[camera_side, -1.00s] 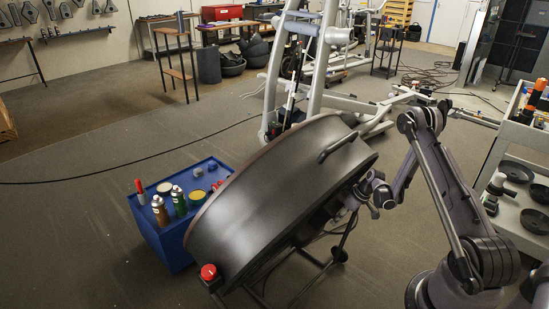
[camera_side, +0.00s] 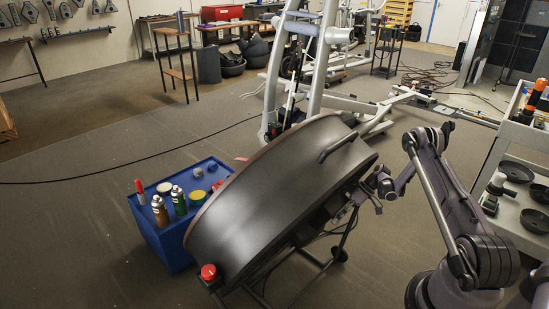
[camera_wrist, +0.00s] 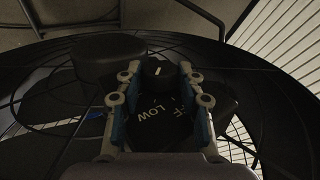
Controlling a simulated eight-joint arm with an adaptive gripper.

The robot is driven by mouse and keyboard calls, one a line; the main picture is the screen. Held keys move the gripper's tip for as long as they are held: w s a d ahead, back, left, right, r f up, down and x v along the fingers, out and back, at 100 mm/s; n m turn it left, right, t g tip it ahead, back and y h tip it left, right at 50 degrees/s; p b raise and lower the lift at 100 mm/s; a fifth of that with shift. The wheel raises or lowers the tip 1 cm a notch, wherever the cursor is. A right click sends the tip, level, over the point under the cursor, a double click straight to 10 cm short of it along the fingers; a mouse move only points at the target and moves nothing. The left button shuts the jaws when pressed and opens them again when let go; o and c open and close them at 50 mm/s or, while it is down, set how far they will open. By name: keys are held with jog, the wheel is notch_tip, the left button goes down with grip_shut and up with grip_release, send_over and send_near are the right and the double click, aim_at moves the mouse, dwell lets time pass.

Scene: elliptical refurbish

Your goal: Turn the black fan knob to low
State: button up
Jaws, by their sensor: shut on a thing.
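A large black drum fan (camera_side: 285,185) stands tilted on a dark frame in the side view. My gripper (camera_side: 368,188) is at its right-hand rear face, where the knob is hidden from that view. In the wrist view, the black fan knob (camera_wrist: 157,74) sits between the two fingers of my gripper (camera_wrist: 159,82), which is shut on it. A white mark on the knob points up in the picture. The word LOW (camera_wrist: 148,110) shows on the black plate below and left of the knob. Other lettering to its right is partly hidden by the right finger.
Dark wire guard and a round black housing (camera_wrist: 108,52) lie close around my gripper. A blue cart (camera_side: 165,232) with cans stands left of the fan. A grey shelf cart (camera_side: 520,155) stands at the right.

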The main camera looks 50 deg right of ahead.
jog(key=o, duration=1.2)
jog(key=shift+s, duration=0.1)
jog(key=v, duration=1.2)
